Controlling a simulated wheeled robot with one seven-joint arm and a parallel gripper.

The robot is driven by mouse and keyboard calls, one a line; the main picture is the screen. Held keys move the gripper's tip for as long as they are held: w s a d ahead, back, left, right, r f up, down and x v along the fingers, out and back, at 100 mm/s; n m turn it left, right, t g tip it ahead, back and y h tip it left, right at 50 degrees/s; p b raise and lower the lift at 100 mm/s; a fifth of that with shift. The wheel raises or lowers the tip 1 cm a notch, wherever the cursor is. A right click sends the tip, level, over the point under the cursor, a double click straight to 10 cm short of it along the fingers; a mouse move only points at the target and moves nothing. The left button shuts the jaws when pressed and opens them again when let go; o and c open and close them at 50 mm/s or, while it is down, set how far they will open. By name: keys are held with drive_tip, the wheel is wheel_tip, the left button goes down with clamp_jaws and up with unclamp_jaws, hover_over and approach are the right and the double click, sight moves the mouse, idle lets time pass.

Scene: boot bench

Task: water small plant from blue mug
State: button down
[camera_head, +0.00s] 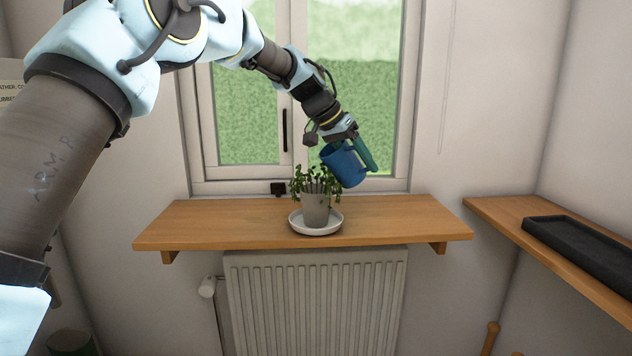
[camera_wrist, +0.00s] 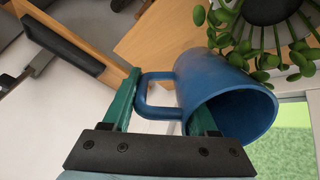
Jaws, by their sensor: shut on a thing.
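The blue mug (camera_head: 346,165) is held by my gripper (camera_head: 360,148) above the wooden sill shelf, just right of the small plant and tilted toward it. In the wrist view the mug (camera_wrist: 205,90) shows its open mouth and its handle between my gripper's green fingers (camera_wrist: 160,112). The inside of the mug is dark, and I cannot see any water. The small plant (camera_head: 303,184) stands upright in a grey pot (camera_head: 315,210) on a white saucer (camera_head: 330,227). Its leaves (camera_wrist: 225,20) show close beside the mug in the wrist view.
The wooden shelf (camera_head: 200,222) is clear left and right of the plant, above a radiator (camera_head: 300,300). A window with a black handle (camera_head: 284,130) is behind. A black tray (camera_head: 585,250) lies on a bench (camera_head: 500,212) at the right.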

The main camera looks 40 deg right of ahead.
drive_tip(key=shift+s+d+f+t+y+p, duration=0.35)
drive_tip(key=shift+d+y+p, duration=0.3)
drive_tip(key=shift+p, duration=1.85)
drive_tip(key=shift+s+d+f+t+y+p, duration=0.15)
drive_tip(key=shift+d+f+t+y+p, duration=0.2)
drive_tip(key=shift+f+y+p, duration=0.7)
drive_tip(key=shift+s+d+f+t+y+p, duration=0.2)
drive_tip(key=shift+f+t+y+p, duration=0.3)
drive_tip(key=shift+f+p, duration=1.1)
drive_tip(key=shift+s+d+f+t+y+p, duration=0.15)
drive_tip(key=shift+d+f+t+y+p, duration=0.2)
drive_tip(key=shift+f+y+p, duration=0.95)
drive_tip(key=shift+r+h+p, duration=0.3)
drive_tip(key=shift+r+p, duration=0.1)
drive_tip(key=shift+w, duration=0.1)
